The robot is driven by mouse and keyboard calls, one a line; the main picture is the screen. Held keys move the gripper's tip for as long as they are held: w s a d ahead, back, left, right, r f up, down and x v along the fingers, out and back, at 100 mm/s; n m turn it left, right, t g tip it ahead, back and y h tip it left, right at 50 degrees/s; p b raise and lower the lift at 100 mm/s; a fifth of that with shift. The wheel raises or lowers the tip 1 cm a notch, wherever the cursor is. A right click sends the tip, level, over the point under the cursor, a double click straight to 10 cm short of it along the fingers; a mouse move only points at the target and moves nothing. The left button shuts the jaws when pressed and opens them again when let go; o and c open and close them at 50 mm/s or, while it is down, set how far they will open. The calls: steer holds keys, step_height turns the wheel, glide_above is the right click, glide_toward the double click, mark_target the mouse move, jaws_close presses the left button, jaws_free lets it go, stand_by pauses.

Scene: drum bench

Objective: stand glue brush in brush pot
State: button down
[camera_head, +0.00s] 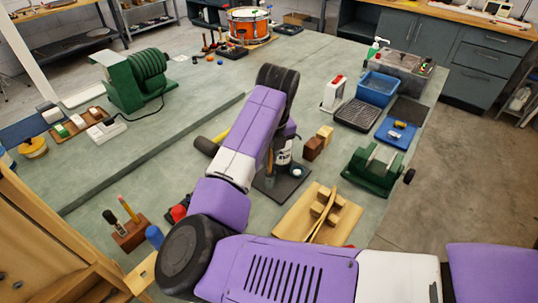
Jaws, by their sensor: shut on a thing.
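My gripper (273,174) points down over a dark square mat (292,187) near the middle of the bench. My purple arm link covers much of its left side. It is shut on a thin thing, taken to be the glue brush, which is mostly hidden at the fingers. I cannot make out its bristles or its tilt. I cannot clearly pick out the brush pot; a small dark shape below the fingers may be part of it. I cannot tell whether brush and pot touch.
Wooden blocks (313,148) stand right of the gripper. A wooden holder (129,235) with upright tools is at lower left. The bench behind my wrist is mostly clear.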

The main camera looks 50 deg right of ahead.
steer(key=shift+f, duration=0.4)
steer(key=c, duration=1.3)
jaws_free()
steer(key=shift+c, duration=0.2)
steer(key=shift+s+a+r+b, duration=0.1)
steer(key=shift+s+r+b, duration=0.1)
steer(key=shift+r, duration=1.1)
steer(key=shift+s+a+r+b, duration=0.1)
steer(key=shift+s+r+b, duration=0.05)
steer(key=shift+r, duration=1.1)
steer(key=shift+s+a+r+b, duration=0.1)
steer(key=shift+s+r+b, duration=0.1)
steer(key=shift+r, duration=1.1)
